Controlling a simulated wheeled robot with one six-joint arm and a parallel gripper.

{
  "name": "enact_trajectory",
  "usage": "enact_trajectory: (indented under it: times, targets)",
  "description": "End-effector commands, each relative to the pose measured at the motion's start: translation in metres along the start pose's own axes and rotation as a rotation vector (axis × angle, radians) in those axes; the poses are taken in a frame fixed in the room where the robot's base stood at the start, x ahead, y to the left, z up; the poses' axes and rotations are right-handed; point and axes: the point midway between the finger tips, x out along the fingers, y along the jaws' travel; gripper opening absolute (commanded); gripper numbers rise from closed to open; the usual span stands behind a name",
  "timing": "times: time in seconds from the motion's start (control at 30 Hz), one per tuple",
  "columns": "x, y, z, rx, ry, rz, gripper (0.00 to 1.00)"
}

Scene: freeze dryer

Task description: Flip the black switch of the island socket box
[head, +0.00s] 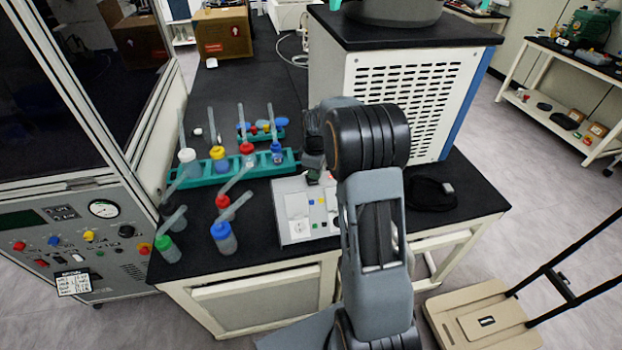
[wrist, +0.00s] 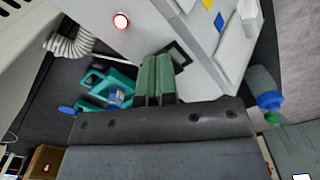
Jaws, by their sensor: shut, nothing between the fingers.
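The island socket box (head: 297,226) is a pale box on the front of the black bench, with blue and yellow squares and a white socket on its face. It also fills the upper middle of the wrist view (wrist: 158,32). There, a black-framed part that looks like the black switch (wrist: 183,50) sits just right of my fingertips. Its rocker position is unclear. My gripper (wrist: 153,78) has green finger pads pressed together, shut and empty. In the head view my gripper (head: 319,177) is over the box's back edge, partly hidden by my arm. I cannot tell if it touches.
Left of the box stand a teal rack (head: 196,176) and several capped flasks, including a blue-capped one (head: 223,238). A vented white machine (head: 400,85) stands behind right.

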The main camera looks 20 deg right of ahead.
Motion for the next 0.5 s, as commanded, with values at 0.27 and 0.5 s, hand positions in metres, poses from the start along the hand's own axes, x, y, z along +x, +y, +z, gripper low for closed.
enact_trajectory:
  times: [0.27, 0.5]
  targets:
    - [0.0050, -0.0004, -0.0001, 0.000, 0.000, -0.001, 0.00]
    - [-0.0001, -0.0007, -0.0001, 0.000, -0.001, -0.003, 0.00]
